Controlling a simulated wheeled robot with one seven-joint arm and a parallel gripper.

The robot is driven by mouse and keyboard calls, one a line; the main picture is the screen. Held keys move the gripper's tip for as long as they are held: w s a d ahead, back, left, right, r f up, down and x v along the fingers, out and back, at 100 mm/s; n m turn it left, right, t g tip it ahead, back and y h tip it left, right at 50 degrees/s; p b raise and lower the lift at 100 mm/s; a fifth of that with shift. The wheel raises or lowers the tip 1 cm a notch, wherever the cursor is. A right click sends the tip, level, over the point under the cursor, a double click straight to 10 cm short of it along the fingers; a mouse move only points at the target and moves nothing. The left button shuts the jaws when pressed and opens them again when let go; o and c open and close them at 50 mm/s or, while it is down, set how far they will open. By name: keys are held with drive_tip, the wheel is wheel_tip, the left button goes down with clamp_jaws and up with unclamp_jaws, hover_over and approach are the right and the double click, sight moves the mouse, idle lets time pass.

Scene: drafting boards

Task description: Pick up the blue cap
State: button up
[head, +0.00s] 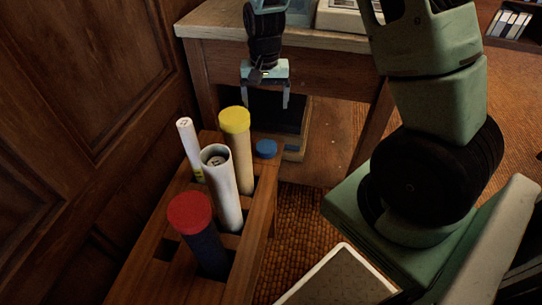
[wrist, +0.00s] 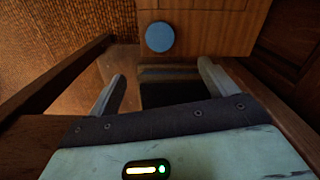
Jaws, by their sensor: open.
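The blue cap (head: 265,148) is a small round disc lying flat on the far right corner of the wooden rack's top. In the wrist view the blue cap (wrist: 160,37) lies near the edge of the wood, beyond the fingertips. My gripper (head: 265,105) hangs open and empty above and behind the cap, with its two fingers pointing down. In the wrist view my gripper (wrist: 162,78) has its fingers spread wide, with nothing between them but a dark box lower down.
The wooden rack (head: 262,185) holds a yellow-capped tube (head: 234,120), an open white tube (head: 217,160), a thin white roll (head: 188,140) and a red-capped dark tube (head: 190,212). A wooden desk (head: 215,45) stands close behind my gripper. Panelling closes the left side.

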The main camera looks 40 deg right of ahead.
sight(266, 146)
wheel_tip(266, 146, down, 17)
drive_tip(key=b, duration=0.6)
drive_tip(key=shift+s+b, duration=0.1)
drive_tip(key=shift+b, duration=0.25)
drive_tip(key=shift+r, duration=0.1)
drive_tip(key=c, duration=1)
